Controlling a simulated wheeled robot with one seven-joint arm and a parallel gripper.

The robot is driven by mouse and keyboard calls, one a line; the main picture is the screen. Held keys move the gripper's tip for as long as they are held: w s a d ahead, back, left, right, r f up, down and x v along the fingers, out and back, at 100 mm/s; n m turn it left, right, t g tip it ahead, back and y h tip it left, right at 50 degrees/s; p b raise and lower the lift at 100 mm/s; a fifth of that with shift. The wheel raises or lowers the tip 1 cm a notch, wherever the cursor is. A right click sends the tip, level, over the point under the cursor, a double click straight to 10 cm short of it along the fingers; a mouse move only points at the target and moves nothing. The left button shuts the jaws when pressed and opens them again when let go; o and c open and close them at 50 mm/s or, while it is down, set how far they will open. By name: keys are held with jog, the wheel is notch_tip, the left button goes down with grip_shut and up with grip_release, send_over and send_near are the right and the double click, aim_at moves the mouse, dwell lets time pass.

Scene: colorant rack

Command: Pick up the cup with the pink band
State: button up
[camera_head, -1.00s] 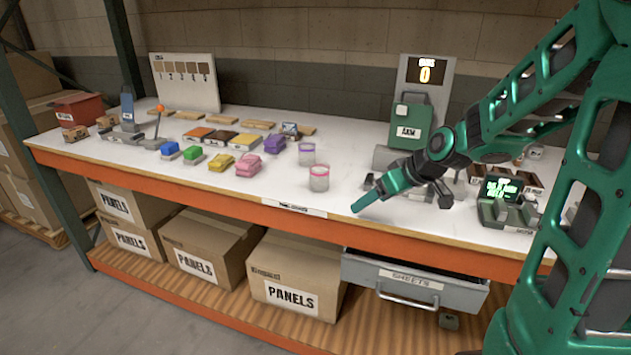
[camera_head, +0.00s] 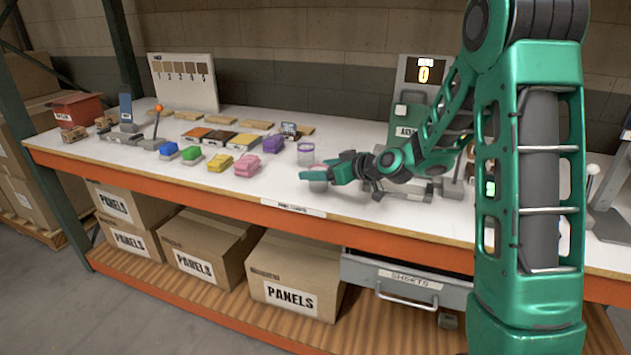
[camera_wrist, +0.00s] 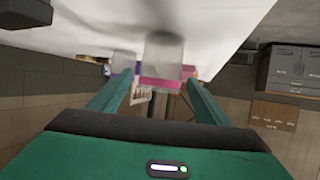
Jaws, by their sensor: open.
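The cup with the pink band (camera_head: 318,186) stands on the white tabletop near its front edge; my gripper partly hides it in the head view. In the wrist view this cup (camera_wrist: 163,58) appears inverted, ahead of and between my two fingers. My gripper (camera_head: 318,170) is open and reaches left, low over the table, with its fingertips at the cup. In the wrist view the gripper's fingers (camera_wrist: 158,84) are spread wide and hold nothing. I cannot tell whether a finger touches the cup.
A cup with a purple band (camera_head: 305,154) stands just behind; it also shows in the wrist view (camera_wrist: 124,62). Pink (camera_head: 247,165), yellow (camera_head: 220,162) and purple (camera_head: 273,143) blocks lie to the left. A grey drawer (camera_head: 405,285) hangs below the table edge.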

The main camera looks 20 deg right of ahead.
jog(key=x, duration=0.2)
jog(key=f+x, duration=0.1)
jog(key=x, duration=0.1)
jog(key=shift+w+d, duration=0.1)
jog(key=shift+w+f, duration=0.15)
jog(key=shift+w, duration=0.25)
jog(key=c, duration=1.1)
